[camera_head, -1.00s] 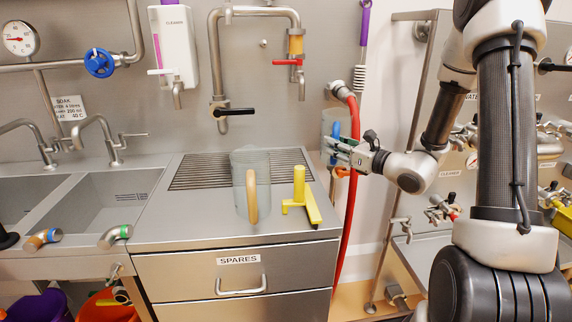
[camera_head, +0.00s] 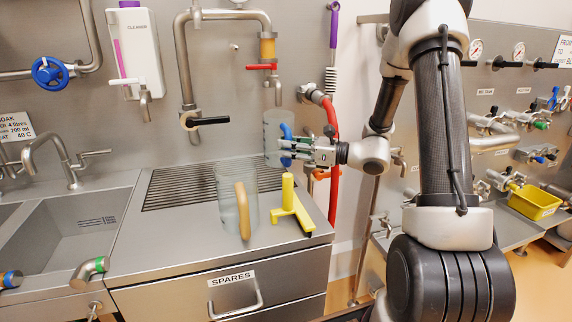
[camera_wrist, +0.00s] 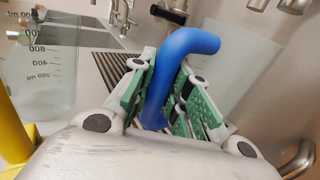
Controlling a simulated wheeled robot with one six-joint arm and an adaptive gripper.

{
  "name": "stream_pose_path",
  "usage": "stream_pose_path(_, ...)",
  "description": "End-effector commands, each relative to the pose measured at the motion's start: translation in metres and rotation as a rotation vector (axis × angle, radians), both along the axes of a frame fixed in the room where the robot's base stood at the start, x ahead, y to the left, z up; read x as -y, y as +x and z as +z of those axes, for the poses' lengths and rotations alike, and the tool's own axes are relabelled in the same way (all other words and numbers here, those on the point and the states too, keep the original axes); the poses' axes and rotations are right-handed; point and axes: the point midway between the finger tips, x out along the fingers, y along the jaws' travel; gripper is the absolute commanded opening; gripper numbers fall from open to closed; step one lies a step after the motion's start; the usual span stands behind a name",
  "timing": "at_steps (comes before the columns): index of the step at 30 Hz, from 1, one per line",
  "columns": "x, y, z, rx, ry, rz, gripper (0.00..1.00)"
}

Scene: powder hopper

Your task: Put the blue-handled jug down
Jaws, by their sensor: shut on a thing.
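The blue-handled jug (camera_head: 276,128) is a clear jug at the back right of the steel counter, partly hidden by my gripper in the head view. My gripper (camera_head: 287,147) is shut on its blue handle. In the wrist view the blue handle (camera_wrist: 172,75) stands between the green finger pads of my gripper (camera_wrist: 165,105), and the jug's clear wall (camera_wrist: 235,50) shows behind it. I cannot tell whether the jug's base touches the counter (camera_head: 190,225).
A clear jug with a tan handle (camera_head: 242,210) stands on the counter, left of a yellow tool (camera_head: 290,205). A drain grating (camera_head: 175,185) lies behind them. A red hose (camera_head: 333,175) hangs at the right. Taps and a cleaner dispenser (camera_head: 135,45) are on the wall.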

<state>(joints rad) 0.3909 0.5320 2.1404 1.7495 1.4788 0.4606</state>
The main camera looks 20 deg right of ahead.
Motion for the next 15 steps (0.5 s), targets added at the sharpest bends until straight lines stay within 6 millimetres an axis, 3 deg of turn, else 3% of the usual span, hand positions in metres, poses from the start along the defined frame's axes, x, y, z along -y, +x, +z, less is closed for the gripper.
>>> stream_pose_path(9,0.0,0.0,-0.042,-0.001,0.001,-0.001,0.0)
stream_pose_path(15,0.0,0.0,-0.045,0.001,0.0,-0.001,0.0)
